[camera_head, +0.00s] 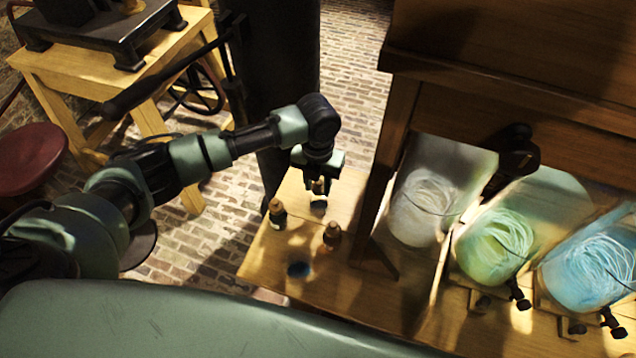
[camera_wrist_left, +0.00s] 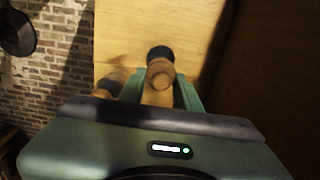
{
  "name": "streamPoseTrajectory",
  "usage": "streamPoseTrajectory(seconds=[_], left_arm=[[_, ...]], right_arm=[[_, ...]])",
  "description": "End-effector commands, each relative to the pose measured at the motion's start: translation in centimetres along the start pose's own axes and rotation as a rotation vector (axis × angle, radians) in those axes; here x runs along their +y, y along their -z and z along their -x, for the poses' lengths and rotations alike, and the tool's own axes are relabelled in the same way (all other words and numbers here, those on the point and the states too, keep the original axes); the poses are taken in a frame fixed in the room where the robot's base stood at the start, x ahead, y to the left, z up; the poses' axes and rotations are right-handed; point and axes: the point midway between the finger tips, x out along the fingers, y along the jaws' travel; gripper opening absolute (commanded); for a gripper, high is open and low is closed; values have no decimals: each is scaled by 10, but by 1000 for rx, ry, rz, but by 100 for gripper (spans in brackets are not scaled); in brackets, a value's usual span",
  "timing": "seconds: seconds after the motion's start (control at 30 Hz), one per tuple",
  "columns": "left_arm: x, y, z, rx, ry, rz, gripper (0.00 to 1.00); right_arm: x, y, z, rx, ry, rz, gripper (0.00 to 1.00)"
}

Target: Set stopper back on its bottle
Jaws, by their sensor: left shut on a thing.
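My left gripper (camera_head: 319,186) is shut on a cork-coloured stopper, at the far left part of the wooden bench. In the left wrist view the stopper (camera_wrist_left: 160,73) sits between the fingers. A small dark bottle (camera_head: 318,204) stands just below the gripper, and its dark round top (camera_wrist_left: 159,53) shows beyond the stopper. I cannot tell whether stopper and bottle touch. Two other small bottles with brown stoppers stand nearby: one to the left (camera_head: 277,214), one nearer the front (camera_head: 332,236). My right gripper is not in view.
A dark blue round spot (camera_head: 298,269) lies on the bench (camera_head: 262,255) near its front. A red stool (camera_head: 28,155) stands at left.

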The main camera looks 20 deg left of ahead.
Motion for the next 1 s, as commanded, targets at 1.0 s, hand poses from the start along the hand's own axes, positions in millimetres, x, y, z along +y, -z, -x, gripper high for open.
streamPoseTrajectory(seconds=[1.0], left_arm=[[0,0,-21,0,0,0,0]], right_arm=[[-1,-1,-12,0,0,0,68]])
